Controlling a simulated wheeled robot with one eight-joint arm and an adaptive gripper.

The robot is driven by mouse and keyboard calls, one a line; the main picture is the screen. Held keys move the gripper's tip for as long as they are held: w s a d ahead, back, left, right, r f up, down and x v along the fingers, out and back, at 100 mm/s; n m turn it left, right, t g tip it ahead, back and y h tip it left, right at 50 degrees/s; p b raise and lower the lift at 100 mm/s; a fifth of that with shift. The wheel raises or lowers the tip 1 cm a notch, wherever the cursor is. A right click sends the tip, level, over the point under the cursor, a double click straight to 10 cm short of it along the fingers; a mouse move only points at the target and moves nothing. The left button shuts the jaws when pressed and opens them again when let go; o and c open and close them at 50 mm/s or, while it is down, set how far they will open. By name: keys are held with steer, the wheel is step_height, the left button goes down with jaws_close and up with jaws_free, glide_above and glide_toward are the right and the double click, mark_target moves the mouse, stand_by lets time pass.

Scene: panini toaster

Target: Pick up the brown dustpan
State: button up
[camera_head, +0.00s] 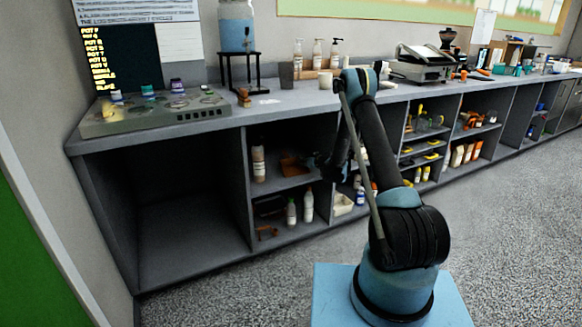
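The brown dustpan (292,165) seems to be the brown object on the upper shelf of the open cabinet, in the compartment left of my arm. It is small in view, and its right side is close to my gripper. My gripper (322,163) is dark and sits at the front of that compartment, just right of the brown object. I cannot tell whether they touch. The fingers are too small and dark to show whether they are open or shut.
A bottle (258,162) stands left of the brown object on the same shelf. The lower shelf holds white bottles (308,205) and a white tub (343,204). The grey counter (290,97) runs above the shelves. The speckled floor (240,295) is clear in front.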

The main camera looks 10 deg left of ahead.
steer(key=shift+x, duration=1.55)
jaws_close()
